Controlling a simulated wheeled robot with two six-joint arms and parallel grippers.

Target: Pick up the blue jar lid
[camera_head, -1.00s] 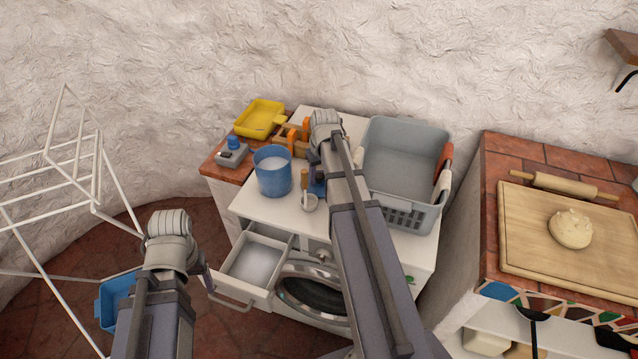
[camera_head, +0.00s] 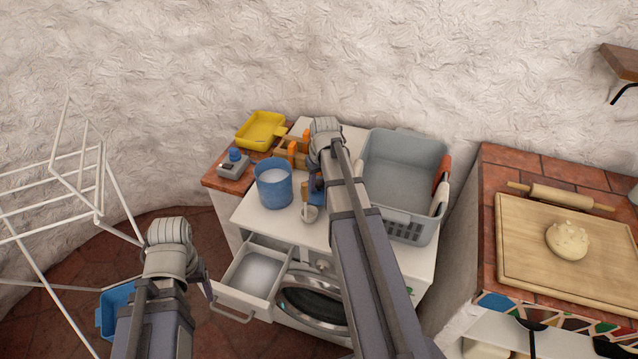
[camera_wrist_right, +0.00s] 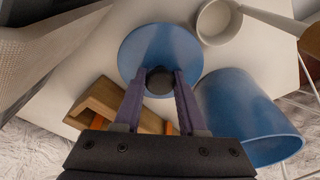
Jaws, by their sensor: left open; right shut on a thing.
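The blue jar lid (camera_wrist_right: 160,45) is a round blue disc with a dark round knob (camera_wrist_right: 159,80) in the right wrist view. My right gripper (camera_wrist_right: 159,83) is shut on that knob, one finger on each side. In the head view my right arm hides most of the lid; a small blue part (camera_head: 316,184) shows below the wrist. I cannot tell whether the lid touches the white top. My left gripper (camera_head: 207,287) is open and empty, low at the left beside the pulled-out drawer; its fingers are mostly hidden.
A blue tub (camera_head: 273,185) stands left of the lid, with a white scoop (camera_head: 309,213) close by. A wooden caddy (camera_head: 289,150) is behind. A grey basket (camera_head: 410,226) stands right of my right arm. The open drawer (camera_head: 231,303) sticks out below.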

